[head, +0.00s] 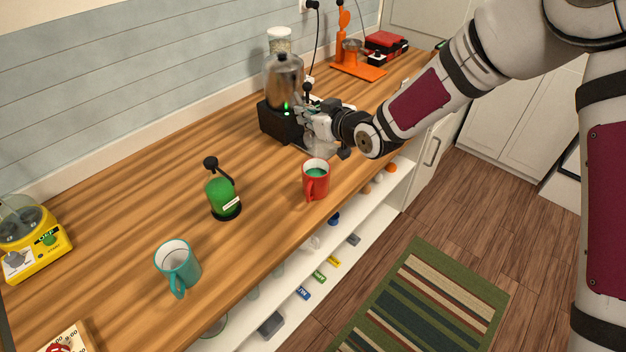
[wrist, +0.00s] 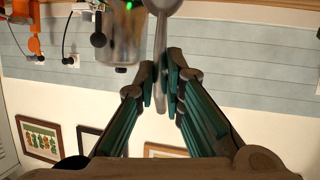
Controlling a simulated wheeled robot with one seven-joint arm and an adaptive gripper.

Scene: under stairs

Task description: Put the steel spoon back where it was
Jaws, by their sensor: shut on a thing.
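The steel spoon (wrist: 160,45) is in the wrist view, held between the two fingertips of my gripper (wrist: 163,80). Its bowl end reaches the top edge of the picture and its handle passes between the fingers. In the head view my gripper (head: 308,122) is above the wooden counter, beside the black-based steel appliance (head: 285,80). I cannot make out the spoon clearly there.
A red mug (head: 315,182) stands on the counter (head: 130,220) close below my gripper. A green grinder-like jar (head: 222,198), a teal mug (head: 178,267) and a yellow appliance (head: 35,240) stand left. An orange appliance (head: 358,68) stands at the back. Open shelves lie below.

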